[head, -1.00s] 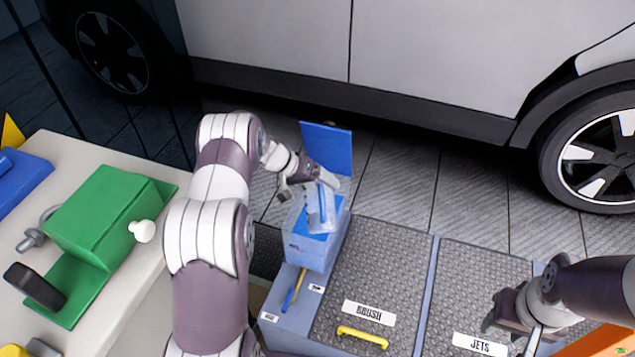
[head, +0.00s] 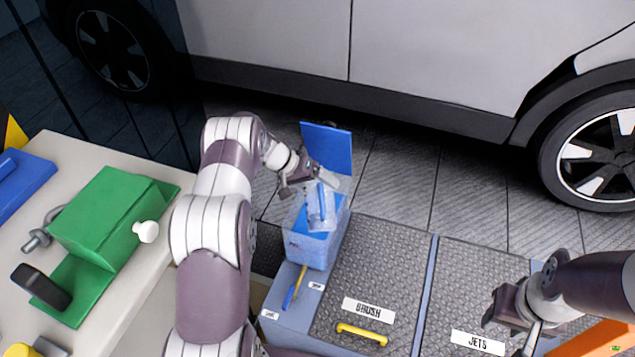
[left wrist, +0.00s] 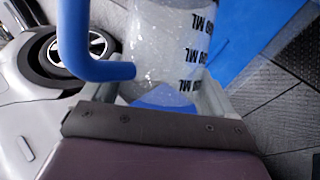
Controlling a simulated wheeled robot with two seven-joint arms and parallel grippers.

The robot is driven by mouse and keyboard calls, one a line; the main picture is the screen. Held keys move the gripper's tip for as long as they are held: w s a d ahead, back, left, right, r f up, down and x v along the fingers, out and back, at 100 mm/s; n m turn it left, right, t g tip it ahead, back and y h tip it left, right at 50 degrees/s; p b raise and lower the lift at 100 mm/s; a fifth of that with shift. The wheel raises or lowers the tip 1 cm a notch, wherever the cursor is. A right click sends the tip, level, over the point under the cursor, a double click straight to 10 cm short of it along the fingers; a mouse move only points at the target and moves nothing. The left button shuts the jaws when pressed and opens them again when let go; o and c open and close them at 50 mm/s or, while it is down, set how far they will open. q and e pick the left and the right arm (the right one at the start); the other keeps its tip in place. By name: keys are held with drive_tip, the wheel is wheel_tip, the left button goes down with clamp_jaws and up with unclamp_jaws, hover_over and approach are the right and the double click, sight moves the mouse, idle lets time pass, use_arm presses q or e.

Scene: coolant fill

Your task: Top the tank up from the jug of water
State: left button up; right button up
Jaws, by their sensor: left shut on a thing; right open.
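The jug (head: 320,207) is clear with a blue handle (left wrist: 75,40) and black ML marks, seen close in the left wrist view (left wrist: 170,45). My left gripper (head: 306,184) is shut on the jug and holds it over the tank. The jug looks slightly tilted; whether water is flowing out cannot be told. The tank (head: 311,246) is a translucent box with blue inside, and its blue lid (head: 327,146) stands open behind it. The water level in the tank is hard to read. My right gripper (head: 513,311) is open and empty above the panel labelled JETS.
A blue-handled tool (head: 294,289) lies in front of the tank. A BRUSH panel (head: 375,275) with a yellow handle (head: 361,334) is to its right. A bench with a green vise (head: 105,225) stands at left. A white car (head: 420,60) is behind.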

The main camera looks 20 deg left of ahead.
use_arm(q)
drive_tip(key=shift+w+a+f+g, duration=0.1)
drive_tip(key=shift+w+f+g, duration=0.1)
drive_tip(key=shift+f+g, duration=0.2)
idle(0.3)
